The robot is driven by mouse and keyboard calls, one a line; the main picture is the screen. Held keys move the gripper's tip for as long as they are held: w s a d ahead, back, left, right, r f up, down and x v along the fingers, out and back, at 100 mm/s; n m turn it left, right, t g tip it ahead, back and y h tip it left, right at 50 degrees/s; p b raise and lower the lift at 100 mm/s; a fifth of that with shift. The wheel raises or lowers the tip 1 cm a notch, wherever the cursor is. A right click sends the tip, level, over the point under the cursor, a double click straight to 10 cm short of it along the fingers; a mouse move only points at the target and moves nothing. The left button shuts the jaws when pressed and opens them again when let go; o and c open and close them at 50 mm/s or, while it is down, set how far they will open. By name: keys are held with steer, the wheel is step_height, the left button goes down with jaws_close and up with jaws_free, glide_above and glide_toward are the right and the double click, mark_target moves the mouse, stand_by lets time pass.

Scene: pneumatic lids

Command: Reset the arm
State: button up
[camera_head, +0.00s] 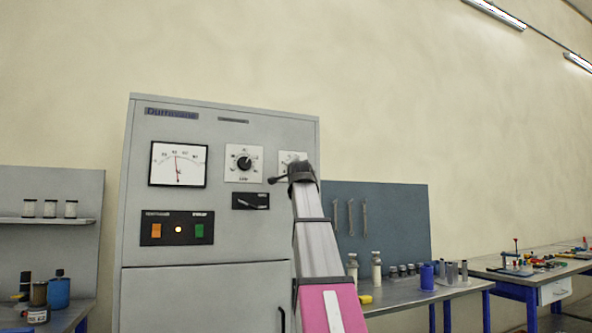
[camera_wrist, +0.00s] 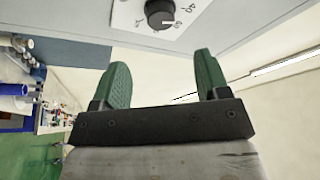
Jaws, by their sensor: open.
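My gripper (camera_wrist: 160,82) shows in the wrist view with its two green fingers apart and nothing between them. In the head view my arm rises at the right front of a grey cabinet (camera_head: 220,140), and its dark end overlaps the cabinet's right-hand knob dial. The fingers cannot be made out clearly there. In the wrist view a black knob (camera_wrist: 160,14) on a white scale plate lies beyond the fingertips, apart from them.
The cabinet front carries a meter (camera_head: 178,165), another knob (camera_head: 244,163), a dark switch (camera_head: 250,201) and a lit button panel (camera_head: 177,229). Workbenches with bottles and parts stand left and right, including a metal bench (camera_head: 400,297). The wall space above is clear.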

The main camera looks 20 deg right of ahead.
steer(key=shift+f, duration=0.1)
stand_by(0.4)
steer(key=w+a+f+n+g+y, duration=0.1)
steer(key=a+f+n+g, duration=0.15)
steer(key=f, duration=1.45)
steer(key=w+a+f+n+g+y, duration=0.2)
steer(key=a+f+g, duration=0.1)
steer(key=f, duration=1.4)
steer(key=w+a+f+n+g+y, duration=0.1)
steer(key=a+f+n+g, duration=0.15)
steer(key=f, duration=1.45)
steer(key=s+a+f+n+g, duration=0.2)
steer(key=s+a+f+g, duration=0.2)
steer(key=s+f, duration=0.5)
steer(key=s+a+f+n+g+y, duration=0.1)
steer(key=s+a+f+n+g, duration=0.2)
steer(key=s+f, duration=0.6)
steer(key=s+a+f+n+g+y, duration=0.1)
steer(key=s+a+f+g, duration=0.3)
steer(key=f, duration=1.8)
steer(key=s+n, duration=0.1)
steer(key=s, duration=0.4)
steer(key=shift+s+a+f+n+g, duration=0.3)
steer(key=shift+s+a+n, duration=0.1)
